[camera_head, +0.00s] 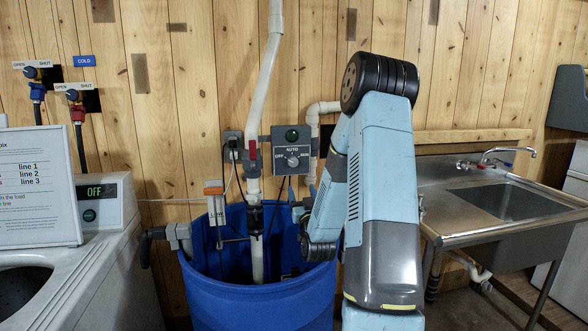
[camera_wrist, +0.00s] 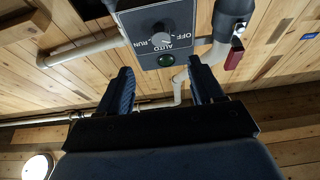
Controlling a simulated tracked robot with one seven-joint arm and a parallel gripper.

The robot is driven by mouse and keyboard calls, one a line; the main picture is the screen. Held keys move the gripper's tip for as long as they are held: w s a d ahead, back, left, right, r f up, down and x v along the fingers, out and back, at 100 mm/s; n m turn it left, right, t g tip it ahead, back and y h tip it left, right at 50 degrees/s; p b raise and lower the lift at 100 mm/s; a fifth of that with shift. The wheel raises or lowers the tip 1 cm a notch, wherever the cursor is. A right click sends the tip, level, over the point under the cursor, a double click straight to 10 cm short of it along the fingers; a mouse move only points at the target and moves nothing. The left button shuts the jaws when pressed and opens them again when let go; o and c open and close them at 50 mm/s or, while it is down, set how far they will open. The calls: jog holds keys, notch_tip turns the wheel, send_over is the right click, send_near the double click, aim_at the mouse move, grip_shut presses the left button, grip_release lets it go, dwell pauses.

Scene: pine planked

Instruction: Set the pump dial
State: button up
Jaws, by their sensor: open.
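The pump dial (camera_head: 292,161) is a small round knob on a grey control box (camera_head: 279,166) on the plank wall. OFF, AUTO and RUN are printed around it, and a green lamp (camera_head: 292,135) sits above it. In the wrist view the dial (camera_wrist: 158,27) shows upside down near the top, with the lamp (camera_wrist: 166,60) below it. I cannot tell for sure which label its pointer faces. My gripper (camera_wrist: 160,66) is open and empty, its two dark fingers apart, short of the box and not touching the dial.
A blue barrel (camera_head: 255,300) with pipes stands below the box. A white pipe with a red-handled valve (camera_head: 252,150) runs close on the box's left. A steel sink (camera_head: 510,200) is at right, a washer (camera_head: 105,270) at left.

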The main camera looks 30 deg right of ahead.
aim_at(293, 165)
jog(key=x, duration=1.3)
jog(key=shift+w, duration=0.15)
jog(key=c, duration=1)
